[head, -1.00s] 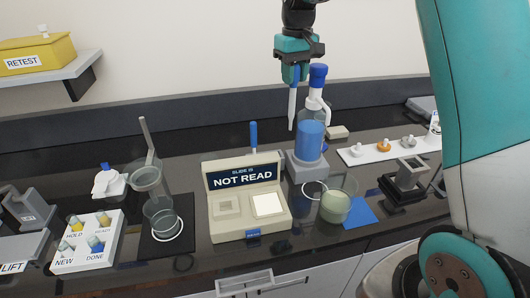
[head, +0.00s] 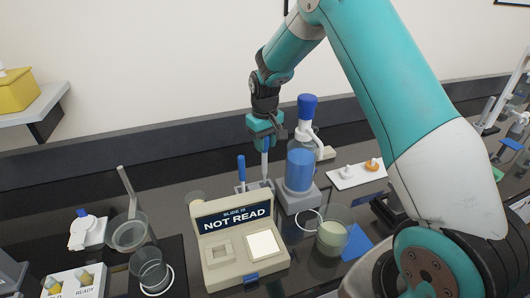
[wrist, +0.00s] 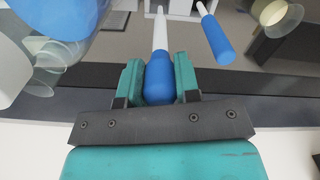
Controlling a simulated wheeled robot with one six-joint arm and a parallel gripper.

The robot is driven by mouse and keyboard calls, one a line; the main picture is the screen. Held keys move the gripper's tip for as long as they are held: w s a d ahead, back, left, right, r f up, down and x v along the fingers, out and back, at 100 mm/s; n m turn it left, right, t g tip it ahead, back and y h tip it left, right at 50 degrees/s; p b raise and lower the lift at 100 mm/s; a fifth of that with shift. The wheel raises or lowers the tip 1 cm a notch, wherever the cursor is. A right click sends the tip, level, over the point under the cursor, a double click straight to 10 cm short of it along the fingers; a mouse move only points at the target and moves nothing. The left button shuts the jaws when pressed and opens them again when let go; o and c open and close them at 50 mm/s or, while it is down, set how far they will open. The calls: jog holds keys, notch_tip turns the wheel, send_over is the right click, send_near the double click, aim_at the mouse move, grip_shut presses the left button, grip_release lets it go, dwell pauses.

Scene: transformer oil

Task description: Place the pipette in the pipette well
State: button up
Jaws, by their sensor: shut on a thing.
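The pipette has a blue bulb (wrist: 159,80) and a pale stem (head: 265,164), and hangs upright with its tip down. My gripper (head: 265,140) is shut on the bulb, which also shows between the green fingers in the wrist view (wrist: 158,84). The stem's lower end is at the grey holder (head: 254,187) behind the slide reader. I take this holder for the pipette well. I cannot tell whether the tip is inside it or just above. A second blue-handled tool (head: 241,168) stands at the holder's left, and shows in the wrist view (wrist: 217,38).
The "NOT READ" slide reader (head: 232,250) stands in front of the holder. A blue-filled dispenser bottle (head: 300,170) is close on the right of my gripper. A beaker with pale green liquid (head: 331,237) stands front right. Empty beakers (head: 128,234) are at left.

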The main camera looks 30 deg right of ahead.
jog(key=p, duration=0.2)
send_over(265, 174)
jog(key=shift+w+d+f, duration=0.1)
jog(key=shift+w+f, duration=0.05)
jog(key=shift+f, duration=1.3)
jog(key=shift+w+d+f, duration=0.1)
jog(key=shift+f, duration=1.3)
jog(key=shift+f+b, duration=0.2)
jog(key=shift+b, duration=0.15)
jog(key=o, duration=0.9)
jog(key=shift+r, duration=0.15)
